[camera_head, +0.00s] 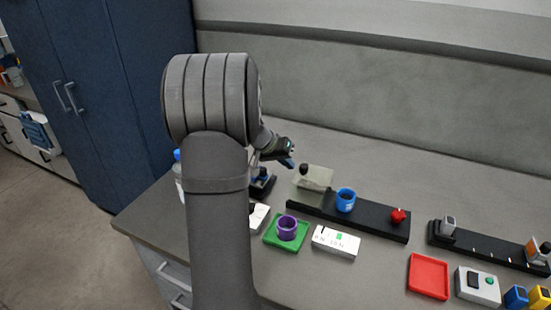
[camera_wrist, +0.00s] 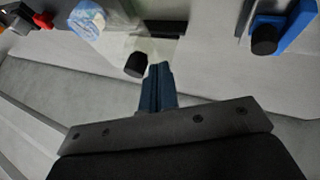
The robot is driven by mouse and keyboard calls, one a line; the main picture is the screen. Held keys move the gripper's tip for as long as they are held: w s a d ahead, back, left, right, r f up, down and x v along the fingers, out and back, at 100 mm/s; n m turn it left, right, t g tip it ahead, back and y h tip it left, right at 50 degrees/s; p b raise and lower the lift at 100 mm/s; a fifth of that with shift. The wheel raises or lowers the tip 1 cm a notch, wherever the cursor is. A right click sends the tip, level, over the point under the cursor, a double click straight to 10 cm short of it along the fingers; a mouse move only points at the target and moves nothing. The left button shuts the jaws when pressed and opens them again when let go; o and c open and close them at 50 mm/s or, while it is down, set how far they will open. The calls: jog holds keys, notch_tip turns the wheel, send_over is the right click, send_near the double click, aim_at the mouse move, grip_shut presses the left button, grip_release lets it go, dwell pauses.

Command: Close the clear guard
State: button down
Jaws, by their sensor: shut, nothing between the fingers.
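The clear guard (camera_head: 316,178) is a pale, see-through panel at the left end of a long black base (camera_head: 375,222). It bears a black knob (camera_head: 304,168), which also shows in the wrist view (camera_wrist: 135,65). The guard looks raised, but its exact angle is hard to tell. My gripper (camera_head: 291,163) is just left of the knob in the head view. In the wrist view my gripper's blue fingers (camera_wrist: 158,68) are together and empty, close beside the knob; contact cannot be told.
A blue reel (camera_head: 345,200) and a red knob (camera_head: 398,215) are on the black base. A green tray (camera_head: 272,238) with a purple reel (camera_head: 287,228), a white label box (camera_head: 335,241) and a red tray (camera_head: 428,277) lie in front. A blue bracket (camera_wrist: 296,28) is right in the wrist view.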

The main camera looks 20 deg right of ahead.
aim_at(315, 183)
jog(key=shift+s+d, duration=0.3)
jog(key=shift+d, duration=0.2)
jog(key=s+d, duration=0.9)
jog(key=shift+s+d, duration=0.2)
jog(key=shift+s, duration=0.05)
jog(key=w+a, duration=0.1)
jog(key=a, duration=0.1)
jog(key=w+a, duration=0.1)
jog(key=a, duration=0.1)
jog(key=shift+w+a+r, duration=0.1)
jog(key=shift+w+r, duration=0.2)
jog(key=shift+r, duration=0.1)
jog(key=v, duration=0.9)
jog(key=shift+s, duration=0.1)
